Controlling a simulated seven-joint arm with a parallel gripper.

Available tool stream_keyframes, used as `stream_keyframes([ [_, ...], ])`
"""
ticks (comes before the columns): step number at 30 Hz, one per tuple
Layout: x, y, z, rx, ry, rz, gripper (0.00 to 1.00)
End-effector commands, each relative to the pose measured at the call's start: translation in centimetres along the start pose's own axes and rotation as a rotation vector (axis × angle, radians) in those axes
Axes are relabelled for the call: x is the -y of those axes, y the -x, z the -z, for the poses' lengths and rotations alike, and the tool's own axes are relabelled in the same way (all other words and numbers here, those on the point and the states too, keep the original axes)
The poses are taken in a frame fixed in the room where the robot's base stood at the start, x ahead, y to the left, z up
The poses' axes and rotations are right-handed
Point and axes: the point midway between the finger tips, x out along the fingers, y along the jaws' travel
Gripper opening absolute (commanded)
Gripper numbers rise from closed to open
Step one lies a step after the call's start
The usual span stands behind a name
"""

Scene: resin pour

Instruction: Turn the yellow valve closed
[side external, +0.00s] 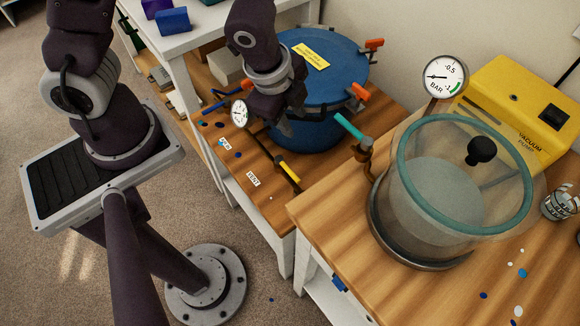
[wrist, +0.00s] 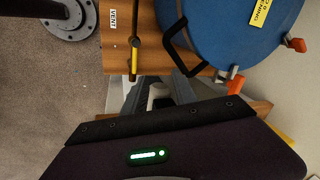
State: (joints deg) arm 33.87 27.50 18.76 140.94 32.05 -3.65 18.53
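The yellow valve handle (side external: 288,171) lies roughly in line with a dark pipe above the wooden lower shelf, near the VENT label (side external: 253,180). In the wrist view the yellow handle (wrist: 133,62) is just beyond the left fingertip, and I see no grip on it. My gripper (wrist: 156,84) has its two grey fingers apart with nothing clearly held between them.
The blue lidded pot has orange-tipped clamps (side external: 360,92) and a dark side handle (wrist: 178,48) close to my fingers. A small gauge (side external: 240,113) is left of my wrist. At right are a teal-handled valve (side external: 349,126), a clear chamber (side external: 395,200) and a yellow vacuum pump (side external: 500,85).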

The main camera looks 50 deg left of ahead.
Motion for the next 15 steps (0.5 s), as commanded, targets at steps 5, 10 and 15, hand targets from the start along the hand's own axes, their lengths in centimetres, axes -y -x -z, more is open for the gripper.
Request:
stream_keyframes([
  [5,-4.6,-5.3,0.2,0.003,-0.294,-0.083,0.33],
  [10,-6.0,-7.3,0.0,-0.002,-0.371,-0.11,0.33],
  [15,-6.3,-10.6,-0.1,-0.001,-0.369,-0.109,0.33],
])
